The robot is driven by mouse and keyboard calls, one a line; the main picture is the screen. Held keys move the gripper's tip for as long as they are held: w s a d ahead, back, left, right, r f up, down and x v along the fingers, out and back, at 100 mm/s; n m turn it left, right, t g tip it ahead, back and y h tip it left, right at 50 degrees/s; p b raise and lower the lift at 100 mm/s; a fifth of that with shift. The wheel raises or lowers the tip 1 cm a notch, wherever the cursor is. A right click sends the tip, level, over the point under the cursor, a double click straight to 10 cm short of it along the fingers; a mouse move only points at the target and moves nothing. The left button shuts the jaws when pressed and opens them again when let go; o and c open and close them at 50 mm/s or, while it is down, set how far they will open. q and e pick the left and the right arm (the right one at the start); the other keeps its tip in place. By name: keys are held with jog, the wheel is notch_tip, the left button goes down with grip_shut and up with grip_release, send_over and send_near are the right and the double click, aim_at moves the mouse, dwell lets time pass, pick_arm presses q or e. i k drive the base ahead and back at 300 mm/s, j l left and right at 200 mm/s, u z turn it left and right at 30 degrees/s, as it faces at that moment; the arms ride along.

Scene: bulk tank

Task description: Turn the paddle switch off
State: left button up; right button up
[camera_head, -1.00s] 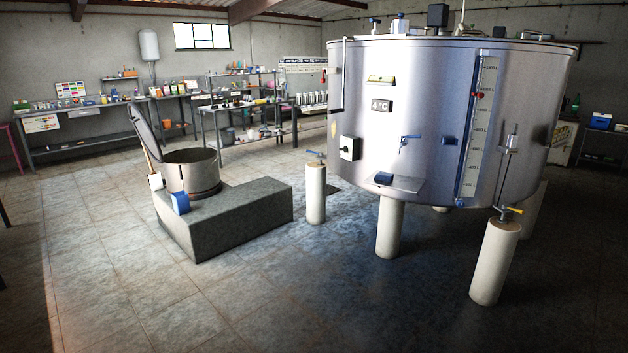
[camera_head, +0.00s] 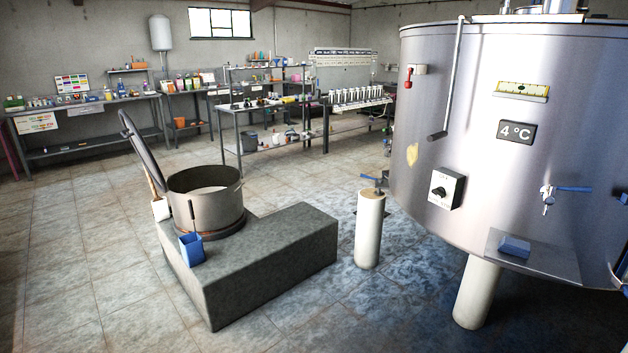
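The steel bulk tank (camera_head: 465,110) fills the right of the head view. Higher up at the tank's left edge is a small fitting with a red handle (camera_head: 408,80) hanging down. Neither of my grippers is in view, and nothing touches the switch box.
A blue-handled tap (camera_head: 570,189) and a shelf (camera_head: 530,262) with a blue block project from the tank's front. A pale post (camera_head: 369,232) stands below left of the switch. A grey stone block (camera_head: 265,265) bears a pot (camera_head: 205,200). Tiled floor is clear in front.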

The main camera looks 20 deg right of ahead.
aim_at(438, 191)
jog(key=i+j+z, duration=0.1)
jog(key=i+z, duration=0.15)
jog(key=i, duration=0.3)
jog(key=i+j+z, duration=0.2)
jog(key=i, duration=0.35)
jog(key=i+j+z, duration=0.25)
jog(key=i, duration=0.25)
